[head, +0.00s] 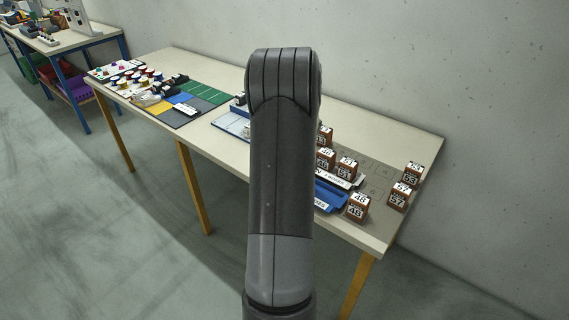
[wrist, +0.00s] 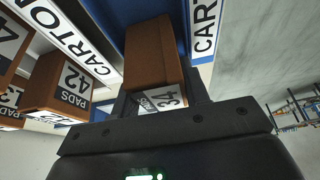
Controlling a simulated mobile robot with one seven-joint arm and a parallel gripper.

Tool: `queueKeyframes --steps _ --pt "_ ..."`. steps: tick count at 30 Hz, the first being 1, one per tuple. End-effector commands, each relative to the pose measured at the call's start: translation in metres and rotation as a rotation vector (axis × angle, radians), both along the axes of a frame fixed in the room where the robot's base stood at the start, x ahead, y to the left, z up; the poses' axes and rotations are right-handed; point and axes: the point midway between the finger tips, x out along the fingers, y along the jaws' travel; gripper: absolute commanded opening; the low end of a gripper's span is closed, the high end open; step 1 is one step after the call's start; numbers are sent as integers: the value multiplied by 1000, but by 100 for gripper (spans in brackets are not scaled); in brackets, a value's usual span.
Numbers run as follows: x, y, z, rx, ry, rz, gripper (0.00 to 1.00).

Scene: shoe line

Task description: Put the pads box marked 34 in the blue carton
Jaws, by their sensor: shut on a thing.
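The brown pads box marked 34 (wrist: 152,55) is between the fingers of my gripper (wrist: 158,92) in the wrist view, its white number label facing the camera. My gripper is shut on it. The blue carton (wrist: 107,14) shows behind and on both sides of the box, so the box is over or within its opening; I cannot tell how deep. In the head view the blue carton (head: 330,196) is partly hidden by my arm, and the held box and my gripper are hidden behind it.
A white-labelled CARTON strip (wrist: 62,32) runs beside the blue carton, with a pads box marked 42 (wrist: 58,84) beyond it. In the head view a box marked 48 (head: 357,208) stands near the front edge, and a box marked 57 (head: 399,197) stands to its right.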

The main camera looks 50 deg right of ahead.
Motion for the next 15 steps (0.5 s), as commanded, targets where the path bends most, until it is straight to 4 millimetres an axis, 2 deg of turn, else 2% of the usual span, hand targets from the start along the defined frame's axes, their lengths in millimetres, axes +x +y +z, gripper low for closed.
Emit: queueKeyframes --steps 1,9,15 --pt "0 0 -1 0 0 0 43" --pt "0 0 -1 0 0 0 63" --pt "0 0 0 0 0 0 63"
